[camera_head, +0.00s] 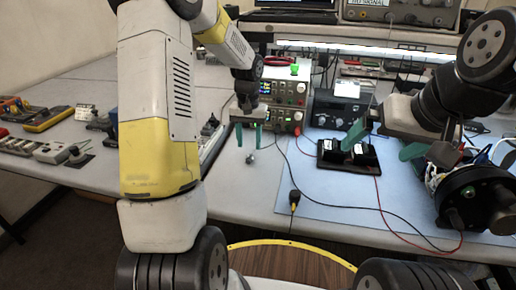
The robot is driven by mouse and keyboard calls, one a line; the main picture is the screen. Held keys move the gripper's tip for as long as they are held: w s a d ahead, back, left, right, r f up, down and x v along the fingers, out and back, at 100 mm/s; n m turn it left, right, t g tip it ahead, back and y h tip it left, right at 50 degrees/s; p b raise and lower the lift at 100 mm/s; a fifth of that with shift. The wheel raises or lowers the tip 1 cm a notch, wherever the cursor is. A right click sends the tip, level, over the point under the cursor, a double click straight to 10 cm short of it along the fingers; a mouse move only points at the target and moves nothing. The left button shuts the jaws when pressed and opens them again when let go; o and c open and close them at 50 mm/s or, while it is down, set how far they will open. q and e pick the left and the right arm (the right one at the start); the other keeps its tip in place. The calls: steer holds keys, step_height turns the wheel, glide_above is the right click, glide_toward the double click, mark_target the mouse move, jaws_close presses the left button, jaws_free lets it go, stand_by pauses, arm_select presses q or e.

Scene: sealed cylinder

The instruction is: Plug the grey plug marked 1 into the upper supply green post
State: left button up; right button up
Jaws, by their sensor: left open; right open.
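My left gripper (249,136) is open, with its green fingers pointing down in front of the supplies. A small grey piece (250,158) is just below its fingertips, on or near the table; it may be the grey plug, but no mark 1 is readable. The upper supply (284,91) is stacked on the lower supply (281,118), and the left gripper partly hides their fronts. Individual posts are too small to tell apart by colour with certainty. My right gripper (384,143) is open, its green fingers apart near a black tray.
The black tray (347,155) holds dark pieces with white labels on the blue mat (330,200). A black and yellow plug (294,197) hangs or lies near the front edge. Black and red leads cross the mat. Meters and tools (50,118) lie at left.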

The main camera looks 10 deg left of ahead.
mark_target(250, 156)
arm_select(q)
steer(key=f, duration=0.5)
steer(key=shift+s+d, duration=0.1)
steer(key=shift+s, duration=0.15)
steer(key=shift+c, duration=0.3)
jaws_close()
